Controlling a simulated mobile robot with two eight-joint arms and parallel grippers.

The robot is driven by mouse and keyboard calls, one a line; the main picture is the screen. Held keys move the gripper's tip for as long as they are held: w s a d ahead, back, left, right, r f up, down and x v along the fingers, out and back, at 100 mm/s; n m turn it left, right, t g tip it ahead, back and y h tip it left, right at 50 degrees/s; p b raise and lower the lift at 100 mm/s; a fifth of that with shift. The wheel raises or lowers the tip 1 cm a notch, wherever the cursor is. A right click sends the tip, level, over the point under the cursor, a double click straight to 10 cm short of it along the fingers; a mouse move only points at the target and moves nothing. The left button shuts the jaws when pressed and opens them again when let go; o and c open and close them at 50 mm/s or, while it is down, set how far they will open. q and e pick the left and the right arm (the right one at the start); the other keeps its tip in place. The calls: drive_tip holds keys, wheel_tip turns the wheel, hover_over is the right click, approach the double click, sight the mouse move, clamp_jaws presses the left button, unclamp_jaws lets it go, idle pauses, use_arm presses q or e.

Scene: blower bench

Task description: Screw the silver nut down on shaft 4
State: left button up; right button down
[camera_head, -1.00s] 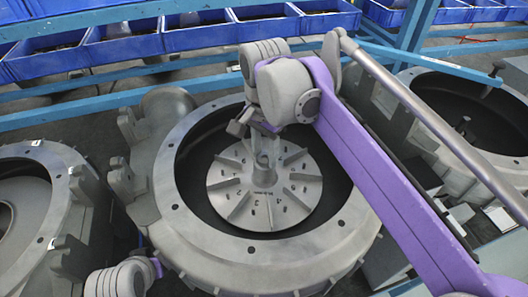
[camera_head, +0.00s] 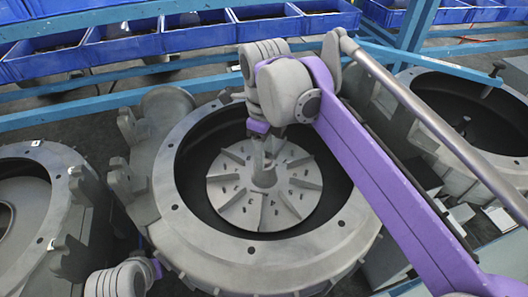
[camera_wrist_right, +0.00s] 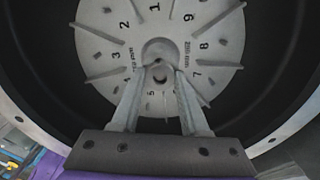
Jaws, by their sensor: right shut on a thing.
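The finned impeller disc (camera_head: 240,205) sits inside a round blower housing (camera_head: 200,235). Its numbered face (camera_wrist_right: 205,62) and central hub (camera_wrist_right: 160,46) show in the right wrist view. My right gripper (camera_head: 265,165) points down over the disc's centre. In the right wrist view its fingertips (camera_wrist_right: 159,72) close together at the hub, on a small silver piece that looks like the nut (camera_wrist_right: 161,74). The fingers hide most of the nut and the shaft, so I cannot tell how far down the nut sits. Only a link of my left arm shows at the bottom left; its gripper is out of view.
Other blower housings stand close by at left (camera_head: 75,200) and right (camera_head: 490,110). Blue bins (camera_head: 125,42) sit on a blue rack along the back. The housing's raised rim surrounds the gripper's working space.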

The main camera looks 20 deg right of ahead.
drive_tip(key=c, duration=0.7)
unclamp_jaws()
